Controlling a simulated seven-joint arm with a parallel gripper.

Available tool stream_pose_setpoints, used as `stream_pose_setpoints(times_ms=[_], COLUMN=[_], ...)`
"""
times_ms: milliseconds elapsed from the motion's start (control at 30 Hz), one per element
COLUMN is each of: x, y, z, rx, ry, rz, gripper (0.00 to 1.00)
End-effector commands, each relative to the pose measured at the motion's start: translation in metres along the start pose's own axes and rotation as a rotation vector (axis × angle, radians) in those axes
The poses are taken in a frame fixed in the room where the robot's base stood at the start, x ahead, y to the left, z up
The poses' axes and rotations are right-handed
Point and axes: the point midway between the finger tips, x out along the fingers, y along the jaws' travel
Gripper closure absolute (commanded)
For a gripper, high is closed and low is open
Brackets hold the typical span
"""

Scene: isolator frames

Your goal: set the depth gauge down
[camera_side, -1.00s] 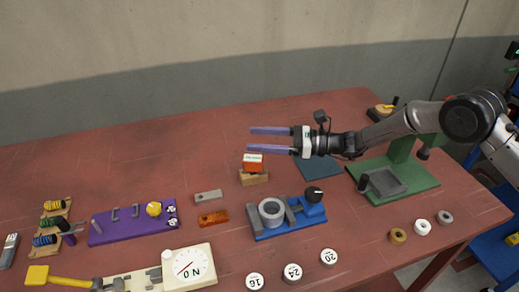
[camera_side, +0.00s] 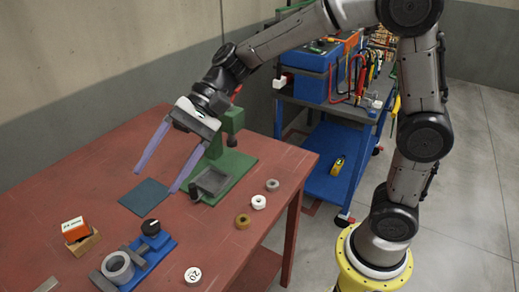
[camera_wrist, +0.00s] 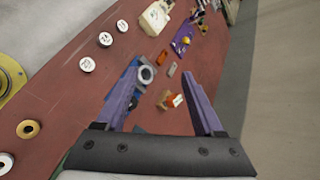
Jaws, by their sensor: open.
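My gripper (camera_side: 155,181) is open and empty, its two long purple fingers pointing down and left above the table near the dark blue-green mat (camera_side: 144,196). It also shows in the wrist view (camera_wrist: 160,70) with nothing between the fingers. I cannot tell for sure which thing is the depth gauge. An orange box with a white label (camera_side: 74,229) sits on a wooden block (camera_side: 82,243) at the left. It shows small in the wrist view (camera_wrist: 172,101), near the right finger.
A green stand with a grey tray (camera_side: 214,181) is right of the mat. A blue fixture (camera_side: 155,252) with a grey ring (camera_side: 118,266) is in front. A blue cart (camera_side: 336,183) stands beyond the table.

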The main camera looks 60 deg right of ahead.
Motion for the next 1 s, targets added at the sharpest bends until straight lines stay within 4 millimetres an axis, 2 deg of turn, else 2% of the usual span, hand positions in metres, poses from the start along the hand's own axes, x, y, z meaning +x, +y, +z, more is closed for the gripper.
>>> stream_pose_setpoints(times_ms=[33,200,400,500,600,700,1000], x=[-0.019,-0.073,-0.13,-0.152,-0.166,-0.173,-0.176], y=[0.018,0.091,0.173,0.203,0.222,0.232,0.235], z=[0.011,0.03,0.036,0.035,0.034,0.033,0.033], rx=[-0.093,-0.397,-0.713,-0.828,-0.904,-0.942,-0.954], ry=[0.056,0.251,0.473,0.558,0.615,0.645,0.652], rz=[0.042,0.231,0.478,0.586,0.666,0.712,0.729], gripper=[0.3,0.3,0.3,0.3,0.3,0.3,0.3])
